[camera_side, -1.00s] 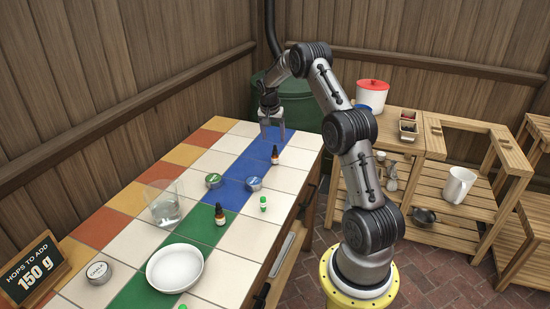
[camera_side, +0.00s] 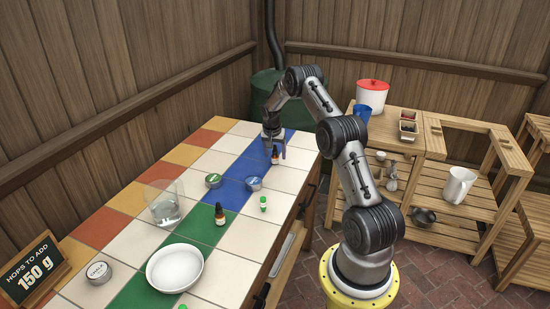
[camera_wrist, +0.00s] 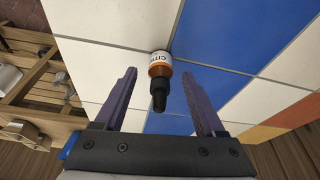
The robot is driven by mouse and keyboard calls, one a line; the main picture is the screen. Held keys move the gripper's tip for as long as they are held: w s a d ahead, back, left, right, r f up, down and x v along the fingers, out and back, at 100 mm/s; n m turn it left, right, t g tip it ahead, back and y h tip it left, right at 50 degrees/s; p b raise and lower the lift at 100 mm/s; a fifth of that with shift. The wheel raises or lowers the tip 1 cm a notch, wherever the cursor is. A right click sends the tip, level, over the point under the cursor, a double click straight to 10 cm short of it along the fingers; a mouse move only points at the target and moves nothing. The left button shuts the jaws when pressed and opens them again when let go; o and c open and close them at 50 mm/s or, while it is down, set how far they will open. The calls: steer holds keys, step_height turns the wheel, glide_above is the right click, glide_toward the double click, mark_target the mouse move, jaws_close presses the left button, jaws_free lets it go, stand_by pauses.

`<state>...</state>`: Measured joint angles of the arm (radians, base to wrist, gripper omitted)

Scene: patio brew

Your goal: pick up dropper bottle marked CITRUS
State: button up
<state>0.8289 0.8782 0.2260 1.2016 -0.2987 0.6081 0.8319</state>
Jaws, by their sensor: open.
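The dropper bottle marked CITRUS (camera_wrist: 160,66) is amber with a white label and a black dropper top. In the wrist view it lies between the two fingers and a little beyond their tips, with its label partly readable. In the side view the bottle (camera_side: 275,158) stands upright at the far end of the table, on or by the blue tiles. My gripper (camera_wrist: 160,80) is open, its fingers apart on either side of the bottle's line. In the side view my gripper (camera_side: 274,148) is just above and around the bottle's top; I cannot tell whether they touch.
A second dropper bottle (camera_side: 220,214) stands nearer on the green tiles. Two round tins (camera_side: 213,181) (camera_side: 254,184), a small green-capped vial (camera_side: 263,203), a glass beaker (camera_side: 165,206) and a white dish (camera_side: 175,269) share the table. The tiles around the CITRUS bottle are clear.

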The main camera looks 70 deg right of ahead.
jaws_close()
steer(key=shift+r, duration=0.2)
stand_by(0.3)
